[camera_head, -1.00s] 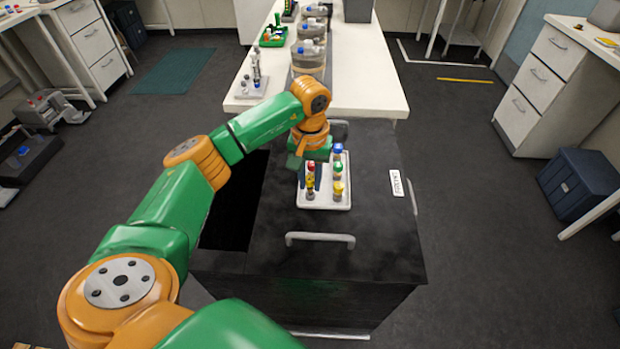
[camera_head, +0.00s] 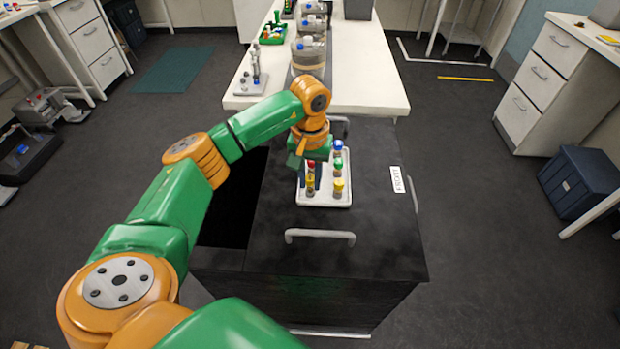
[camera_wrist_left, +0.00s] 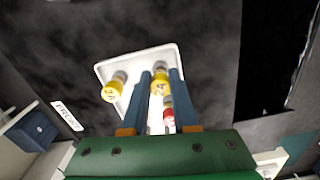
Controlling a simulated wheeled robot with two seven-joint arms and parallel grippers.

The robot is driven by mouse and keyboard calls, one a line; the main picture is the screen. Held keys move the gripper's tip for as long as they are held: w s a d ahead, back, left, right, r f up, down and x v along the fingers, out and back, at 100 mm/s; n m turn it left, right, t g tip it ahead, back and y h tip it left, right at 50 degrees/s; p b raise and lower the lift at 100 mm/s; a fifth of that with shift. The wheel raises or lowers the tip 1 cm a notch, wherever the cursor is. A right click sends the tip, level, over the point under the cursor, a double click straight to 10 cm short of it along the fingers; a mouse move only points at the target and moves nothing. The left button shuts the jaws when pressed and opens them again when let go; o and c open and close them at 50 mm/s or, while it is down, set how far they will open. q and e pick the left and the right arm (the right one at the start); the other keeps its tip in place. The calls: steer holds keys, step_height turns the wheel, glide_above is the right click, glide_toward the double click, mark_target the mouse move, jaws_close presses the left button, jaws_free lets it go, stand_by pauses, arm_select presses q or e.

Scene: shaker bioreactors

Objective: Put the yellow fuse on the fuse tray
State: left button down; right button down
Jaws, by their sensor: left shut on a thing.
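The white fuse tray (camera_head: 325,204) lies on the black box. My left gripper (camera_wrist_left: 160,75) reaches down over its left side, with two blue fingers shut around a yellow-topped fuse (camera_wrist_left: 158,87). This held yellow fuse (camera_head: 311,183) is upright at the tray's left part; I cannot tell whether its base touches the tray. A red-topped fuse (camera_wrist_left: 168,118) stands just behind it, partly between the fingers. A second yellow-topped fuse (camera_head: 338,187) stands apart on the tray's right side, with a green-topped fuse (camera_head: 338,163) and a blue-topped fuse (camera_head: 338,146) behind it. My right gripper is out of view.
The black box has a metal handle (camera_head: 320,236) in front and a white label (camera_head: 397,180) at right. A dark opening (camera_head: 233,205) lies left of the tray. A white table (camera_head: 365,80) with several bottles stands behind.

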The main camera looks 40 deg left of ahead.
mark_target(310, 178)
arm_select(q)
steer(key=shift+f+b, duration=0.4)
steer(key=shift+f, duration=0.1)
steer(key=c, duration=0.6)
jaws_free()
steer(key=shift+r, duration=0.1)
step_height(310, 178, up, 7)
steer(key=shift+f+b, duration=0.15)
steer(key=shift+b, duration=0.45)
steer(key=shift+r, duration=0.25)
